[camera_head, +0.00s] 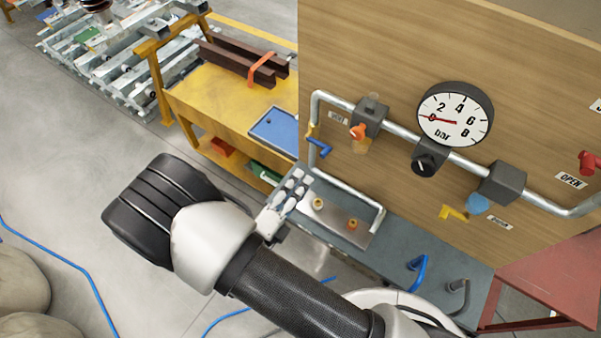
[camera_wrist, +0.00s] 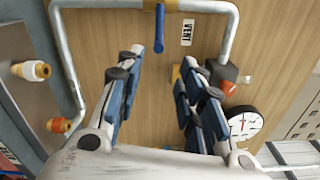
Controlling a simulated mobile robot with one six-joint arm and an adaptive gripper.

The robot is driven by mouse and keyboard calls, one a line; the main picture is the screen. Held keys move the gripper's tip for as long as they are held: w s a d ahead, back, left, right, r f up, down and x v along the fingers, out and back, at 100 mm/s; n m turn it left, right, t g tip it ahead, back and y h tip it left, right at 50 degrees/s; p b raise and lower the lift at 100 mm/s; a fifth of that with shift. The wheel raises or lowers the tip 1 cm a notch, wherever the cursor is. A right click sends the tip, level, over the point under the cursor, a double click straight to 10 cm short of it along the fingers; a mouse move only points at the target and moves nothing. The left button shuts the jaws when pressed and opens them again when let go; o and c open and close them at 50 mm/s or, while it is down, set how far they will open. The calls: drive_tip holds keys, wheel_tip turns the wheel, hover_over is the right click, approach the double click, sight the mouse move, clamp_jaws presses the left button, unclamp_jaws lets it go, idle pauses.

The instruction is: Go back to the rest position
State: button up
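My gripper (camera_head: 290,190) is in front of the lower left part of the wooden panel (camera_head: 370,55) in the head view, above the grey bench. My arm reaches to it from the bottom of the picture, with the elbow bent at the left. In the wrist view my gripper (camera_wrist: 160,62) has its two blue-padded fingers apart, with only bare panel between them. It holds nothing. A valve with a blue lever (camera_wrist: 159,28) on the pipe (camera_wrist: 232,35) is beyond the fingertips. Whether the fingers touch anything is not clear, but no contact shows.
The panel carries a pressure gauge (camera_head: 455,116), an orange knob (camera_head: 357,132) and a red handle (camera_head: 590,162). A metal plate with brass fittings (camera_head: 318,204) lies on the grey bench (camera_head: 405,250). A yellow workbench (camera_head: 212,90) stands behind. Open floor (camera_head: 60,170) lies left, with a blue hose (camera_head: 75,270).

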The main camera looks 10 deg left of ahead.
drive_tip(key=d+r+m+g+h+b, duration=0.2)
drive_tip(key=d+r+m+g+h, duration=0.3)
drive_tip(key=d+m, duration=0.55)
drive_tip(key=d+r+m+g+h+b, duration=0.1)
drive_tip(key=d+r+m+g+b, duration=0.25)
drive_tip(key=d+m+g, duration=0.65)
drive_tip(key=s+d+r+m+t+y+b, duration=0.1)
drive_tip(key=s+m+y, duration=0.5)
drive_tip(key=m, duration=0.7)
drive_tip(key=s+d+r+m+t+y+b, duration=0.1)
drive_tip(key=s+m+y+b, duration=0.4)
drive_tip(key=m, duration=0.9)
drive_tip(key=shift+s+d+r+t+y, duration=0.3)
drive_tip(key=shift+s+d+r+y, duration=0.35)
drive_tip(key=shift+d+r, duration=0.2)
drive_tip(key=shift+f, duration=0.1)
